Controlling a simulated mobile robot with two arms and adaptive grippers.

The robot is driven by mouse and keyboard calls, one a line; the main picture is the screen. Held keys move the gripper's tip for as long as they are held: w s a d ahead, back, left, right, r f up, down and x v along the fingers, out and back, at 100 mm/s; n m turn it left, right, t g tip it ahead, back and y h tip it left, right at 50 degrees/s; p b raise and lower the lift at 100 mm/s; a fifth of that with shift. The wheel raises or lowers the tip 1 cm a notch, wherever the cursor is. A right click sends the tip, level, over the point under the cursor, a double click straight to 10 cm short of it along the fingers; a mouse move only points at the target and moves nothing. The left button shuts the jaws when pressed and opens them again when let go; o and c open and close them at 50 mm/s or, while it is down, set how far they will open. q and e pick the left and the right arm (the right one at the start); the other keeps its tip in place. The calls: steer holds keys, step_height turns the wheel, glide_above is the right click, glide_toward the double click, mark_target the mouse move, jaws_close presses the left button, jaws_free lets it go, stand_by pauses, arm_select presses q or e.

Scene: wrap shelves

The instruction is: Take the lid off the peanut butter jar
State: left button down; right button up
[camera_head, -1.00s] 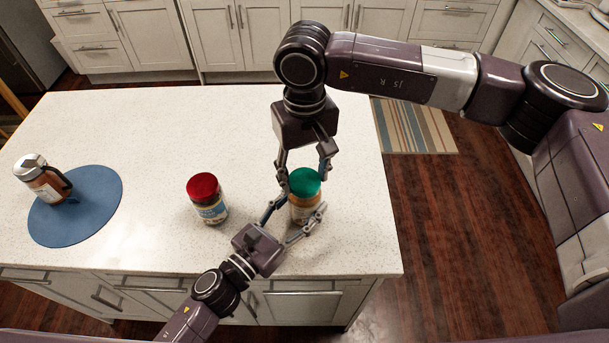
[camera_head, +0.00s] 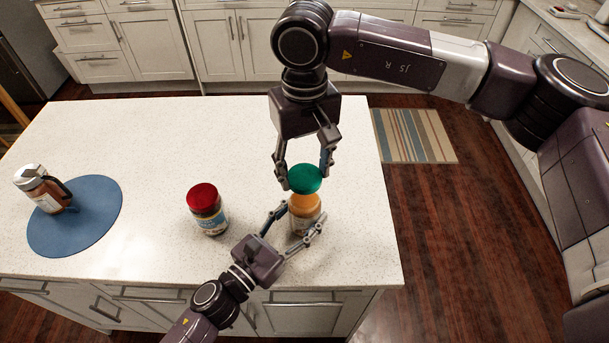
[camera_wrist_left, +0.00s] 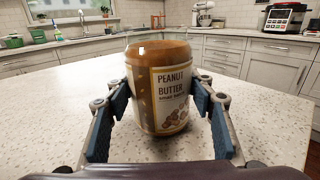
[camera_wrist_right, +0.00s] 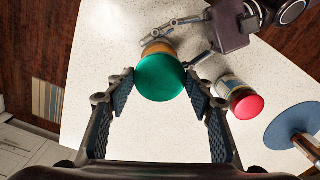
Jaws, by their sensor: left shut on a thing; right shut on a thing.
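The peanut butter jar (camera_head: 304,213) stands upright on the island near its right front; its "PEANUT BUTTER" label faces the left wrist view (camera_wrist_left: 172,95). My left gripper (camera_head: 292,222) is shut on the jar's body, a finger on each side. The green lid (camera_head: 304,178) is held above the jar, and orange-brown contents show below it. My right gripper (camera_head: 303,172) is shut on the lid from above. The right wrist view shows the round lid (camera_wrist_right: 160,77) between its fingertips, covering most of the jar. No lid shows on the jar in the left wrist view.
A red-lidded jar (camera_head: 207,212) stands left of the peanut butter jar, close to my left gripper. A blue round mat (camera_head: 88,225) with a silver-topped brown bottle (camera_head: 45,190) on it lies at the far left. The countertop (camera_head: 150,135) behind is clear.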

arm_select(q)
steer(key=c, duration=0.8)
jaws_free()
